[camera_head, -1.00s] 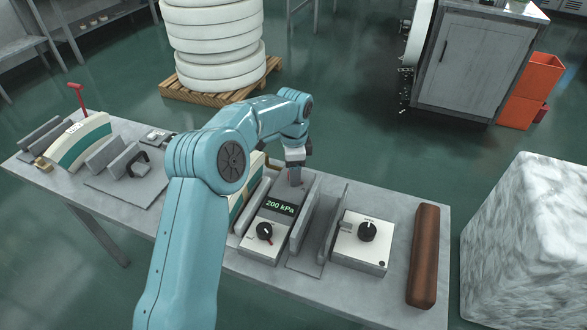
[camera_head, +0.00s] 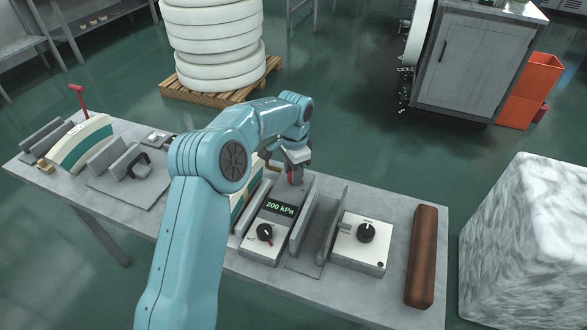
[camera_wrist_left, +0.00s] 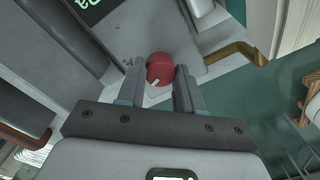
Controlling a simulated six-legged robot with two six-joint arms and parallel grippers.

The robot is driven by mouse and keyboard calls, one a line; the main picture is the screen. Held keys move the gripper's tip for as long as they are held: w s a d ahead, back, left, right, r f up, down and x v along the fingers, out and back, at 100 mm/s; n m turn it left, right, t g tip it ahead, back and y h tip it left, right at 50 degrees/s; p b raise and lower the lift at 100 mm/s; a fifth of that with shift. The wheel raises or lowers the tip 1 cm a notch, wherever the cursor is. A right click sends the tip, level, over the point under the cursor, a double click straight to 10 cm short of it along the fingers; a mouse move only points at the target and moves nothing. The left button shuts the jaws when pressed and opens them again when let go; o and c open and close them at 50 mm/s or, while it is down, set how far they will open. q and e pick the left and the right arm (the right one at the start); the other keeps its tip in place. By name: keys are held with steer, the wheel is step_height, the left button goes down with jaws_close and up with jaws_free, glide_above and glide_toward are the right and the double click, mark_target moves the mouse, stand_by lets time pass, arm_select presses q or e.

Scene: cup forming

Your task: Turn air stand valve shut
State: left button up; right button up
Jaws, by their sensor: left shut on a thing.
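The air stand (camera_head: 272,222) is a grey unit on the table with a display (camera_head: 280,207) reading 200 kPa. The red valve knob (camera_head: 295,177) is at its far end, under my left gripper (camera_head: 296,168). In the left wrist view, the red knob (camera_wrist_left: 160,66) has a white mark and sits between the two fingertips of my left gripper (camera_wrist_left: 160,76), which is shut on it. The display is cut off at the top of that view. My right gripper is not in view.
A white box with a black dial (camera_head: 365,238) and a brown roll (camera_head: 423,255) stand to the right. Upright grey plates (camera_head: 323,230) rise beside the stand. Curved cream-and-green pieces (camera_head: 80,143) lie on the table's left.

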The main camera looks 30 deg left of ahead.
arm_select(q)
steer(key=n, duration=0.6)
steer(key=shift+a+r+p, duration=0.1)
steer(key=shift+r+p, duration=0.1)
steer(key=shift+p, duration=0.15)
steer(key=n, duration=0.4)
steer(key=shift+w, duration=0.1)
steer(key=shift+n, duration=2)
steer(key=o, duration=1)
steer(key=shift+o, duration=0.2)
